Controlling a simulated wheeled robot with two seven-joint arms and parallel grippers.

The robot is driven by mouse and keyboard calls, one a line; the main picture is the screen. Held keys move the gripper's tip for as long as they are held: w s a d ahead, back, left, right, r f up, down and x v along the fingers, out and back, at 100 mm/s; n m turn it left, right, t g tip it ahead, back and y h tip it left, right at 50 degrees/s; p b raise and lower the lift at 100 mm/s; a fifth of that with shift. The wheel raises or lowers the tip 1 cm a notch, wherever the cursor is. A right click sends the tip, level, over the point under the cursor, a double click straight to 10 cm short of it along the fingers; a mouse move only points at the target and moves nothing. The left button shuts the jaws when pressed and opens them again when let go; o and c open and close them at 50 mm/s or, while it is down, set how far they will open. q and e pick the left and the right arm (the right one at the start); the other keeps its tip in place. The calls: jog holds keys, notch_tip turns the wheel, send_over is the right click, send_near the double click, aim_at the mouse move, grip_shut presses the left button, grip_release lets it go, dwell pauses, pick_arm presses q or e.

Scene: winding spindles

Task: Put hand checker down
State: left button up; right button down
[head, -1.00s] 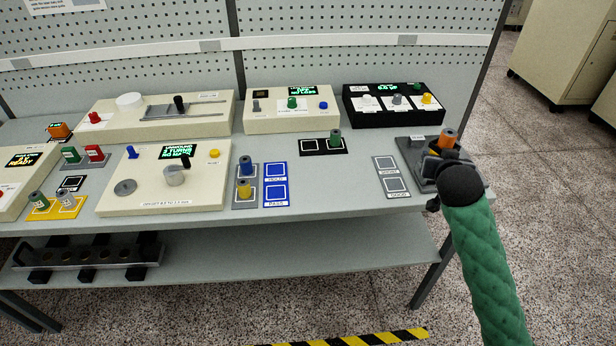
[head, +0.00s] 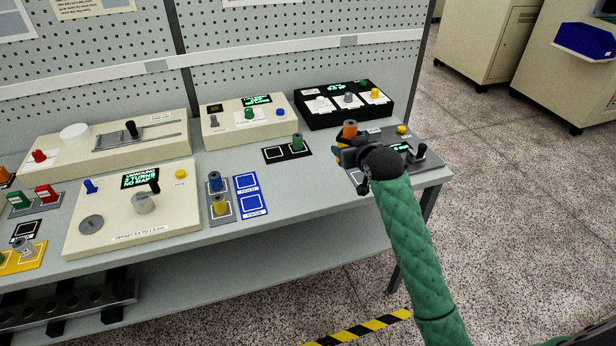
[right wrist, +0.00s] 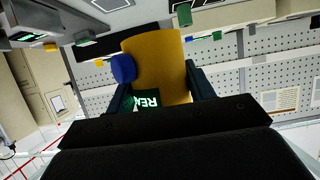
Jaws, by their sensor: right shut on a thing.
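The hand checker has a yellow-orange body (right wrist: 158,60) with a round blue part on its side and a green-lit screen, partly cut off. It sits between the fingers of my right gripper (right wrist: 160,90), which is shut on it. In the head view my right gripper (head: 352,156) is over the left part of a grey station at the bench's right end, and an orange upright piece (head: 349,131) shows just above it. I cannot tell whether the checker touches the surface. My left gripper is not in view.
The grey station (head: 425,163) has a crank and a yellow button. A black box (head: 320,120) stands behind it. A green spindle (head: 298,142) stands on a black mat to the left. Blue-marked pads (head: 250,205) lie further left. Bare bench (head: 310,185) lies between.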

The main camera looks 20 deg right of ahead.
jog(key=w+a+f+p, duration=0.1)
jog(key=w+a+f, duration=0.1)
jog(key=a, duration=0.1)
jog(key=w+a+f+p, duration=0.1)
jog(key=w+a+f, duration=0.1)
jog(key=w+a+f+p, duration=0.2)
jog(key=a, duration=0.1)
jog(key=shift+w+a+f, duration=0.1)
jog(key=shift+w+a, duration=0.2)
jog(key=shift+a, duration=0.05)
jog(key=shift+w+a+f, duration=0.1)
jog(key=shift+a+f, duration=0.05)
jog(key=shift+f, duration=0.15)
jog(key=shift+f+p, duration=0.9)
jog(key=shift+f, duration=1)
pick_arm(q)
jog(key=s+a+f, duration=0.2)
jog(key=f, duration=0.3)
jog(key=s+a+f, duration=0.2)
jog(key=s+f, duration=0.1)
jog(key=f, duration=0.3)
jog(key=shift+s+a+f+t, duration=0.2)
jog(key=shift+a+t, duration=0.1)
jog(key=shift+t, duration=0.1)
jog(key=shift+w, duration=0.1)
pick_arm(e)
jog(key=shift+f, duration=0.15)
jog(key=c, duration=0.6)
grip_release()
jog(key=shift+o, duration=0.2)
